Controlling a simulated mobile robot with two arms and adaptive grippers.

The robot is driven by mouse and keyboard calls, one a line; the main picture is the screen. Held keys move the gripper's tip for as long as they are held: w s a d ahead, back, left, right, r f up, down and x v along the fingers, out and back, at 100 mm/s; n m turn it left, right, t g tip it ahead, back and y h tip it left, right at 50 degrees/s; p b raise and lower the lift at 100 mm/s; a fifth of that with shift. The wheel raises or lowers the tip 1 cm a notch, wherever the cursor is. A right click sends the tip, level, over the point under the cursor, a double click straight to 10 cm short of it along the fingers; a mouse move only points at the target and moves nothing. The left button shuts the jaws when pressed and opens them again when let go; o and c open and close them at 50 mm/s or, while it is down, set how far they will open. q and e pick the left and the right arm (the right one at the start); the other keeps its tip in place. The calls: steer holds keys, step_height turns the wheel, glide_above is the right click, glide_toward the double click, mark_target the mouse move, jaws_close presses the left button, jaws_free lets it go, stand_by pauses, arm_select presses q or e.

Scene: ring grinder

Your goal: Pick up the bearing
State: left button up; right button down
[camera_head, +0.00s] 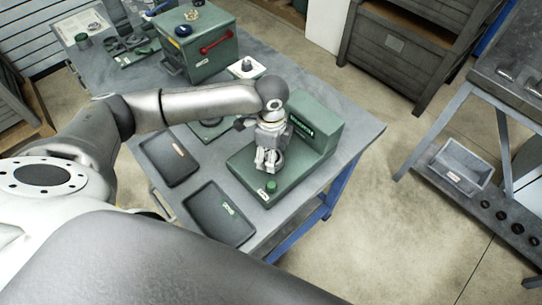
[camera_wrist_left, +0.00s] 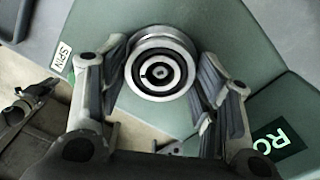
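The bearing (camera_wrist_left: 161,64) is a round metal ring with dark inner rings, seen face-on in the left wrist view. It sits at the green ring grinder (camera_head: 303,147), at the top centre of the wrist view. My left gripper (camera_head: 268,163) reaches down over the grinder in the head view. In the left wrist view, my left gripper (camera_wrist_left: 163,75) is open, with one finger on each side of the bearing. I cannot tell whether the finger pads touch it.
Two dark trays, one upper (camera_head: 168,158) and one lower (camera_head: 219,213), lie left of the grinder on the grey table (camera_head: 345,112). A green box with a red handle (camera_head: 199,45) stands at the back. A second table (camera_head: 510,95) stands at the right.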

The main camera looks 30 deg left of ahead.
arm_select(q)
steer(key=c, duration=0.4)
steer(key=shift+c, duration=1)
arm_select(e)
steer(key=shift+d, duration=0.35)
arm_select(q)
steer(key=shift+r, duration=0.1)
steer(key=shift+r+b, duration=0.4)
step_height(320, 180, up, 2)
steer(key=shift+s+d+r+b, duration=0.15)
steer(key=shift+r+b, duration=0.1)
steer(key=shift+b, duration=0.25)
steer(key=s+d+r+b, duration=0.2)
steer(key=s+d+r, duration=0.5)
steer(key=s+r, duration=0.2)
steer(key=shift+s+d+r, duration=0.25)
steer(key=shift+s+d, duration=0.05)
steer(key=shift+s, duration=0.8)
arm_select(e)
step_height(320, 180, down, 4)
steer(key=shift+a+r, duration=0.1)
